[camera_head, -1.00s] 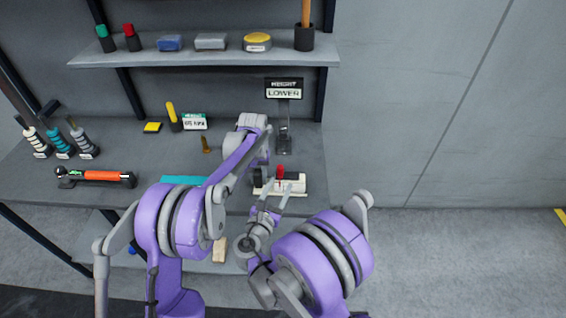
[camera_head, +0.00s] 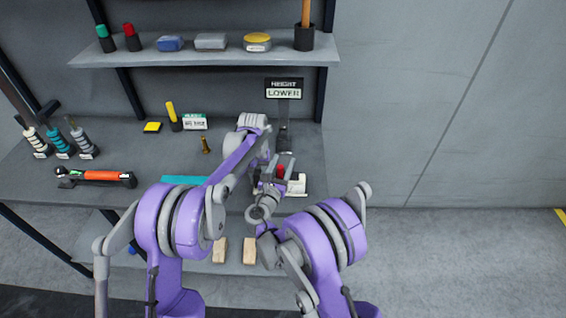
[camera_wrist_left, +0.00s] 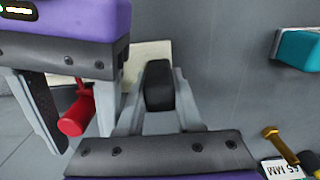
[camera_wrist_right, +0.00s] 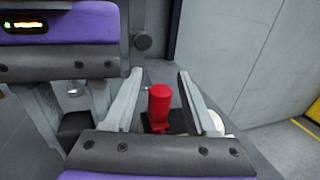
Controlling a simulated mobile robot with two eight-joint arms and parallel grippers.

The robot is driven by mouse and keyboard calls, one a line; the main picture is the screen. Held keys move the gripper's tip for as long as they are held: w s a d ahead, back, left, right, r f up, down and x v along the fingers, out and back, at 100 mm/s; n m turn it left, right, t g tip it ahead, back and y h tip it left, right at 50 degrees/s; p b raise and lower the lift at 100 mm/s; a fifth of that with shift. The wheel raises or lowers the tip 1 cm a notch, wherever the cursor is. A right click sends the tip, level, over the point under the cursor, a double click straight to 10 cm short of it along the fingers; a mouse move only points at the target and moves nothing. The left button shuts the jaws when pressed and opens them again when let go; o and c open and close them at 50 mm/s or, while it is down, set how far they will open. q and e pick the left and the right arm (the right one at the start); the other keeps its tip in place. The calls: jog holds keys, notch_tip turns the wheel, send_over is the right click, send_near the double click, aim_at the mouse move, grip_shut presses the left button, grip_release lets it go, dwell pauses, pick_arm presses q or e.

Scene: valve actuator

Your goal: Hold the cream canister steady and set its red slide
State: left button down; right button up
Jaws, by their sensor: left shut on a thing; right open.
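The cream canister (camera_head: 297,185) lies at the front edge of the bench, partly hidden by my grippers. Its red slide (camera_head: 280,170) stands up from it and shows clearly in the right wrist view (camera_wrist_right: 159,105). My left gripper (camera_wrist_left: 158,100) is shut on the canister's black end (camera_wrist_left: 158,85); cream body shows behind it. My right gripper (camera_wrist_right: 160,100) is open, with one finger on each side of the red slide and visible gaps between. The slide also shows in the left wrist view (camera_wrist_left: 76,112).
My two grippers are close beside each other. A brass bolt (camera_head: 205,145), a teal thing (camera_head: 185,180) and an orange-handled tool (camera_head: 101,176) lie to the left on the bench. The shelf (camera_head: 200,60) overhangs the back. Open floor lies right of the bench.

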jog(key=shift+w+f, duration=0.15)
grip_shut()
jog(key=shift+d, duration=0.1)
dwell(1.4)
